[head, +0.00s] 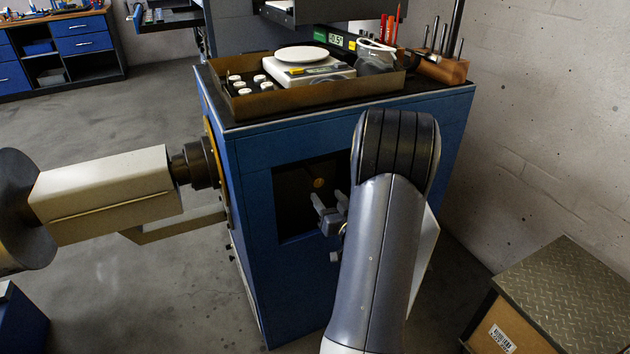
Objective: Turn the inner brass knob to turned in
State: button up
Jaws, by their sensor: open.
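One brass knob (319,183) shows as a small round spot inside the dark opening (290,205) in the front of the blue cabinet. Whether it is the inner knob, and how far it is turned, I cannot tell. My gripper (325,205) is at the opening, just below the knob in the picture. Its fingers are apart and no object shows between them. My arm covers the right part of the opening, so anything there is hidden.
A brown tray (262,112) with white pieces and a scale (310,72) stand on the blue cabinet (255,215). A wooden block (440,68) holds tools. A motor-like machine (105,192) joins the cabinet's left side. A box (560,300) stands at lower right.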

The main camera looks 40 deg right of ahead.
aim_at(319, 184)
jog(key=x, duration=0.3)
jog(key=f+b+x, duration=0.1)
jog(key=x, duration=0.2)
jog(key=d+x, duration=0.1)
jog(key=x, duration=0.3)
jog(key=shift+s+d+f, duration=0.1)
jog(key=shift+s+f, duration=0.1)
jog(key=shift+f, duration=0.05)
jog(key=c, duration=1)
jog(key=shift+o, duration=0.2)
